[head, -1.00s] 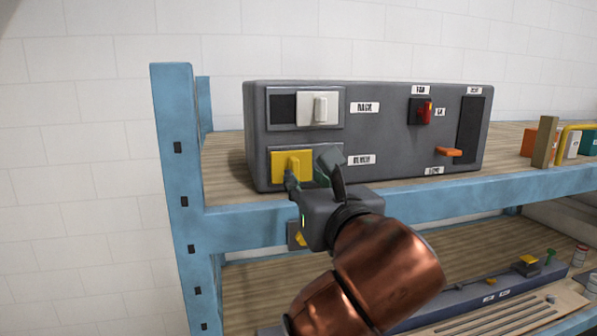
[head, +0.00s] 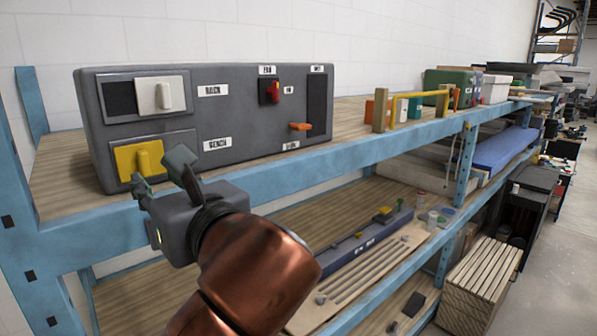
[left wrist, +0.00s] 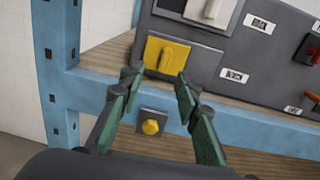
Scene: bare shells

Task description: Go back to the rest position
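My left gripper (head: 160,175) is in front of the grey control box (head: 240,118) on the upper shelf, near its yellow slide switch (head: 140,160). In the left wrist view its two green-padded fingers (left wrist: 155,92) are spread apart with nothing between them. The yellow switch (left wrist: 166,56) is beyond the fingertips and looks clear of them. A white switch (head: 158,95) sits above the yellow one on the box. My right gripper is not in any view.
The blue shelf edge (head: 262,172) runs just behind the left gripper. A yellow knob on a grey plate (left wrist: 150,125) is on that edge. A yellow bar on wooden posts (head: 415,95) stands right of the box. The lower shelf holds a long grey-blue block (head: 365,240) and a slotted board (head: 365,275).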

